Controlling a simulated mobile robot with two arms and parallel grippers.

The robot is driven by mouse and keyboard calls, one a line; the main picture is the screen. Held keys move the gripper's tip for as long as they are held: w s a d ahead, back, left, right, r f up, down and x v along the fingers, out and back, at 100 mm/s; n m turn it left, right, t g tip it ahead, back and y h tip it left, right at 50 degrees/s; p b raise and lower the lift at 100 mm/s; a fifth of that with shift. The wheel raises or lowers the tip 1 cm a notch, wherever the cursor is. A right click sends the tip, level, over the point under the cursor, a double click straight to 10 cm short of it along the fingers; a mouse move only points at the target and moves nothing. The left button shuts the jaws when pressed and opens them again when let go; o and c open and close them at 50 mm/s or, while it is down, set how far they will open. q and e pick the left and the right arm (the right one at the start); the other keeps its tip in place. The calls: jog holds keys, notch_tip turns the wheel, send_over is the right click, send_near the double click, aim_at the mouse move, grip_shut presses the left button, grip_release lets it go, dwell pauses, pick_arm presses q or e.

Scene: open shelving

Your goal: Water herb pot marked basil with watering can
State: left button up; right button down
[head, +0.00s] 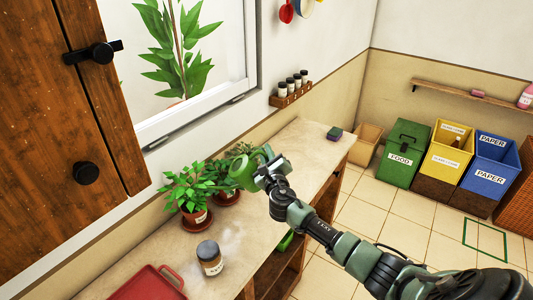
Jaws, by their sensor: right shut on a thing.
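My right gripper (268,172) is shut on a green watering can (243,172) and holds it above the counter, beside the potted herbs. Its handle side is at the gripper, and part of the can is hidden by the gripper and leaves. A leafy herb in a brown pot (195,216) stands on the counter to the left of the can. A second herb pot (226,197) stands just behind it, partly under the can. Both pots carry pale labels too small to read, so I cannot tell which is basil. My left gripper is not in view.
A jar with a dark lid (210,258) and a red tray (146,284) are on the counter (300,150) in front. A sponge (334,133) lies at its far end. A small spice rack (291,96) hangs on the wall. Labelled bins (407,152) stand on the floor beyond.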

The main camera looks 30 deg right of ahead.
jog(key=shift+d, duration=0.1)
notch_tip(320, 180, down, 13)
jog(key=m+b, duration=0.8)
jog(key=b, duration=1)
jog(key=shift+s+d, duration=0.2)
jog(key=shift+d, duration=0.05)
jog(key=shift+f, duration=0.15)
